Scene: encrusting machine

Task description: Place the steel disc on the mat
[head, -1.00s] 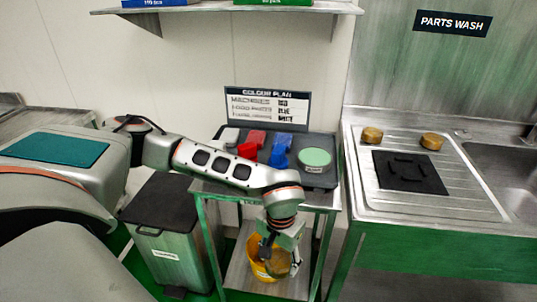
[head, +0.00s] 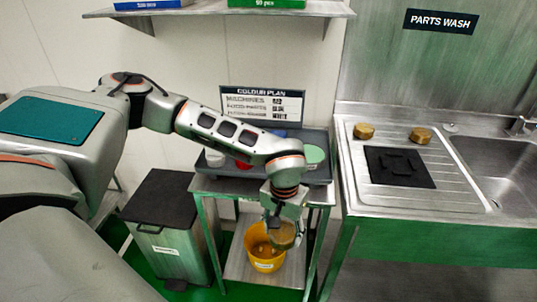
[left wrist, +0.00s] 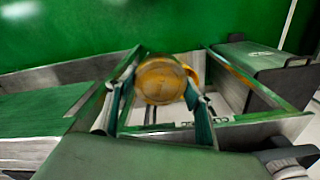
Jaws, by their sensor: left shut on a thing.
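A round disc (head: 283,237) with a brassy, yellowish sheen is held in my left gripper (head: 280,228), just above the yellow bucket. In the left wrist view the disc (left wrist: 160,80) sits between the two fingertips (left wrist: 160,92), its round face toward the camera. I cannot tell from its colour that it is steel. The black mat (head: 376,178) lies flat on the sink's ribbed drainboard, to the right of my left gripper and apart from it. No disc lies on the mat. My right gripper is not in view.
The yellow bucket (head: 265,263) stands on the trolley's lower shelf. The trolley's top tray (head: 318,172) is partly hidden by my left arm. Two brass pieces (head: 364,131) (head: 421,136) stand behind the mat. A sink basin (head: 505,175) lies right, a bin (head: 165,225) left.

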